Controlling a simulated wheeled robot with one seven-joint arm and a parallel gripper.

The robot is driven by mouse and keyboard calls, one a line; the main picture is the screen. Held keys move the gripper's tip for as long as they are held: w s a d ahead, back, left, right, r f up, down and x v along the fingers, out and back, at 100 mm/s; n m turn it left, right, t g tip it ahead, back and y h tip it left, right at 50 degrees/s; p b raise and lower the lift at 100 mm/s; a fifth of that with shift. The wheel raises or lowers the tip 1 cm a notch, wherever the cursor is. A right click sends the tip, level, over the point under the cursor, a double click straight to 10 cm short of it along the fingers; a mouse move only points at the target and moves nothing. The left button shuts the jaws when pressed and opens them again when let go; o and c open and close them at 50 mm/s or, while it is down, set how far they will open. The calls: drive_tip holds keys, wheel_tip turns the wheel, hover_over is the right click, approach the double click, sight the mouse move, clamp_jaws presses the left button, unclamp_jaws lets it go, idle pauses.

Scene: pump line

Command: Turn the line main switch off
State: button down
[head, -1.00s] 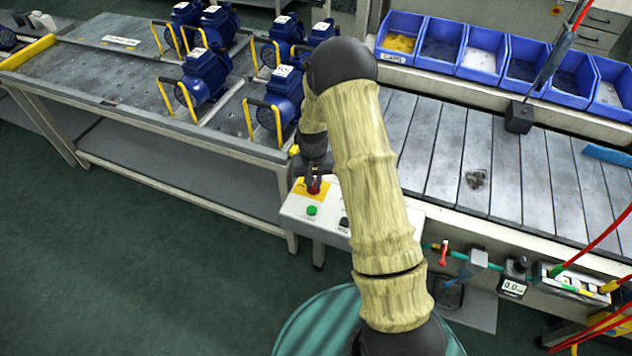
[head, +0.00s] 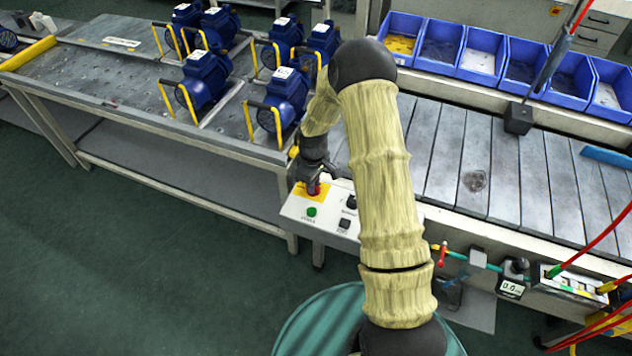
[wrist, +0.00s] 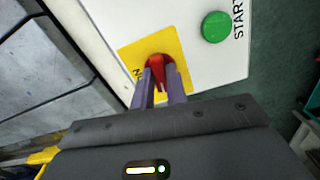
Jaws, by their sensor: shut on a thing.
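The line main switch is a red handle (wrist: 160,68) on a yellow plate (wrist: 183,42), set in a white control panel (wrist: 105,15). In the wrist view my gripper (wrist: 159,84) is shut on the red handle, with one finger on each side of it. Letters ending in "N" show on the plate at the left. The rest of the lettering is hidden by the fingers. In the head view my gripper (head: 313,180) reaches down to the red handle at the panel's upper left, and my wrist partly covers it.
A green start button (head: 311,212), a black knob (head: 350,202) and a black button (head: 344,224) sit close by on the panel. Blue pumps (head: 287,88) stand on the bench behind. Blue bins (head: 487,52) line the back right.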

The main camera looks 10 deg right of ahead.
drive_tip(key=shift+s+n, duration=0.1)
drive_tip(key=shift+n, duration=0.8)
drive_tip(key=c, duration=1.4)
unclamp_jaws()
drive_tip(key=shift+r, duration=0.1)
wheel_tip(320, 180, up, 17)
drive_tip(key=shift+b, duration=0.4)
drive_tip(key=shift+r, duration=0.15)
